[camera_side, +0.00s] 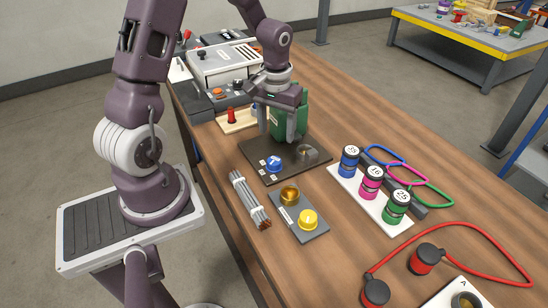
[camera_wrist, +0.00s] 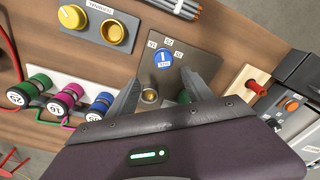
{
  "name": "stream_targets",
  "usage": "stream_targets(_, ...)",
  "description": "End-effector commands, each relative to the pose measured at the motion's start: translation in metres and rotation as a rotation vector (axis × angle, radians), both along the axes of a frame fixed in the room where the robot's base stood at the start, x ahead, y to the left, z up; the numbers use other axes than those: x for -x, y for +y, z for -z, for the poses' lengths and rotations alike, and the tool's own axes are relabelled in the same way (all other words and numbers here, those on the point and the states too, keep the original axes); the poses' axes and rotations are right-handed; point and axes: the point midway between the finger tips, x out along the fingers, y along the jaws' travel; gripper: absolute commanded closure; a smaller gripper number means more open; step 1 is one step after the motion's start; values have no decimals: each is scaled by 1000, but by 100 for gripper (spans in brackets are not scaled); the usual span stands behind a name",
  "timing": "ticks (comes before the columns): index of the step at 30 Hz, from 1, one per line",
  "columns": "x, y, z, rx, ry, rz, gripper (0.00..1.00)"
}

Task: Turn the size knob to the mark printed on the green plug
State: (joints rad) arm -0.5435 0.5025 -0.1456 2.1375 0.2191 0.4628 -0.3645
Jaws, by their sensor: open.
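The blue size knob (camera_side: 274,160) sits on a dark plate (camera_side: 262,178). In the wrist view the knob (camera_wrist: 163,57) has a white pointer line, with small white labels around it that are hard to read. The green plug (camera_side: 396,206) stands on a white strip (camera_side: 342,184), its cap printed 25; the wrist view also shows it (camera_wrist: 21,94). Beside it are a magenta plug (camera_side: 371,181) marked 16 and a blue plug (camera_side: 349,160) apparently marked 35. My gripper (camera_wrist: 163,88) is open and empty, its fingers just off the knob; it also shows above the plate's back (camera_side: 275,132).
A green block (camera_side: 291,122) and a metallic socket (camera_side: 307,153) are on the same plate. A grey panel (camera_side: 312,228) with brass and yellow round parts, a rod bundle (camera_side: 249,200) and a red-handled piece (camera_side: 231,116) are nearby. Bare wood lies between plate and plugs.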

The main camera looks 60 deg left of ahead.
Motion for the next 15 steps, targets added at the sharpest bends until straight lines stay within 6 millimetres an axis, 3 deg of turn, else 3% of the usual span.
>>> stream_targets(1,0,6,19,23,20,-29,41)
stream_targets(3,0,11,34,40,30,-56,41)
stream_targets(15,0,12,102,49,38,-67,41)
